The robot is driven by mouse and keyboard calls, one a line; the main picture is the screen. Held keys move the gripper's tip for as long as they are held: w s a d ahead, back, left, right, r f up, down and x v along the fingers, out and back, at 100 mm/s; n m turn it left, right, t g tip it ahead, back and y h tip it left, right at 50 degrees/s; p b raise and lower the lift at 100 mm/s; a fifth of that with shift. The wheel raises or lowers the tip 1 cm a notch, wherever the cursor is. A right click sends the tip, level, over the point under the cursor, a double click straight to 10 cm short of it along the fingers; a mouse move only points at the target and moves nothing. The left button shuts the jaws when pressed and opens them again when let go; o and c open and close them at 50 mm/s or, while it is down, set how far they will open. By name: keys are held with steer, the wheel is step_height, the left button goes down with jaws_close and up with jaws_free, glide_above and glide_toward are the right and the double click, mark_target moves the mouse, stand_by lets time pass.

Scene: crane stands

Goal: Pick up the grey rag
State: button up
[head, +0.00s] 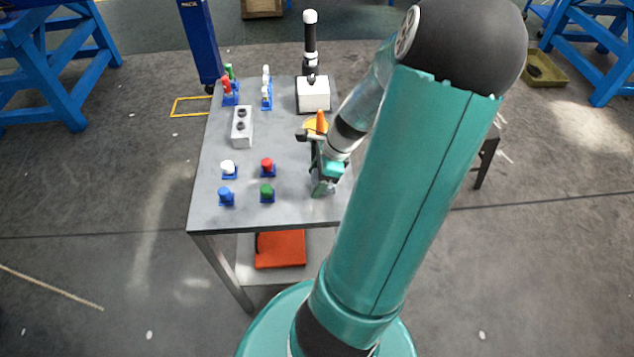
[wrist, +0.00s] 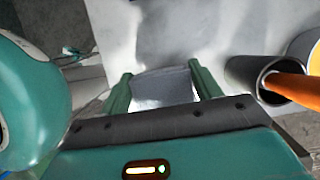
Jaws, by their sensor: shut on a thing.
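The grey rag (wrist: 163,88) shows in the wrist view as a small grey piece of cloth between the two green fingers. My gripper (wrist: 161,78) is shut on it, with the fingers on its left and right sides. In the head view my gripper (head: 323,186) is low over the right front part of the grey metal table (head: 245,214). I cannot make out the rag there, and my arm covers the table's right edge. I cannot tell whether the rag touches the tabletop.
A dark tube (wrist: 250,76) and an orange piece (wrist: 292,87) are close to the gripper's right in the wrist view. Red (head: 267,165), green (head: 267,190), white (head: 228,168) and blue (head: 226,194) pieces stand left of it. A white-based device (head: 313,95) stands behind.

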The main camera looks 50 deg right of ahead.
steer(key=s+a+r, duration=0.7)
steer(key=s+r, duration=0.3)
steer(key=s, duration=0.2)
steer(key=shift+r, duration=0.15)
steer(key=shift+s, duration=0.1)
steer(key=o, duration=0.4)
steer(key=shift+c, duration=1.1)
